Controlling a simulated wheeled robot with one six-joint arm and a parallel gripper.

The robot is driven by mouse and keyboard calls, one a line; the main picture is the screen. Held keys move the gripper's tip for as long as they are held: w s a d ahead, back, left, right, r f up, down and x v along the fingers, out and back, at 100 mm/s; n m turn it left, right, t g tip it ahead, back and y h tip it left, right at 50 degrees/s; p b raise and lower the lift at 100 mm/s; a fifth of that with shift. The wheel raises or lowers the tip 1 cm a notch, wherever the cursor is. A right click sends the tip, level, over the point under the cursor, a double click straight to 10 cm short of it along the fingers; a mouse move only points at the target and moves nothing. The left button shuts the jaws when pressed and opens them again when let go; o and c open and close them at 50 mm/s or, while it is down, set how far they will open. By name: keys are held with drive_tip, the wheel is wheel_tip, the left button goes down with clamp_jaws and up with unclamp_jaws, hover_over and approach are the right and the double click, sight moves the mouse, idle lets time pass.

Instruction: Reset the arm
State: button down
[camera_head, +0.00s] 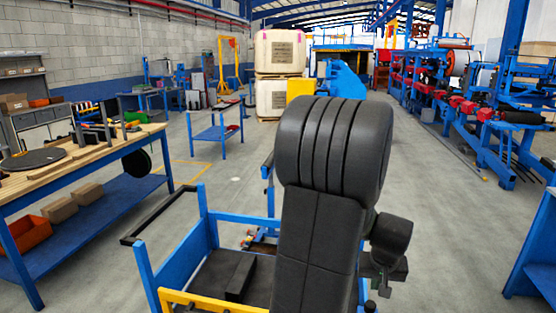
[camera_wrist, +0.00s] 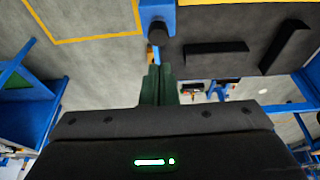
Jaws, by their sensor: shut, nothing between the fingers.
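My arm, dark grey and folded up, fills the middle of the head view. My gripper (camera_wrist: 160,70) shows in the wrist view as two dark green fingers side by side, shut and empty. The fingers point toward a blue post (camera_wrist: 158,12) of a cart frame. I cannot tell whether they touch it. In the head view the gripper is mostly hidden behind the arm.
A blue cart (camera_head: 172,262) with a dark tray and a yellow rail (camera_head: 205,300) stands close to my arm. A wooden-topped workbench (camera_head: 150,131) is at left. Blue and red machinery (camera_head: 470,100) lines the right. The grey floor (camera_head: 430,220) right of my arm is clear.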

drive_tip(key=p, duration=0.1)
hover_over(370, 305)
drive_tip(key=f, duration=0.4)
drive_tip(key=shift+s, duration=0.35)
drive_tip(key=shift+w+r, duration=0.25)
drive_tip(key=shift+w, duration=0.15)
drive_tip(key=shift+s+r+b, duration=0.2)
drive_tip(key=shift+r+b, duration=0.1)
drive_tip(key=shift+r, duration=0.25)
drive_tip(key=shift+s, duration=0.1)
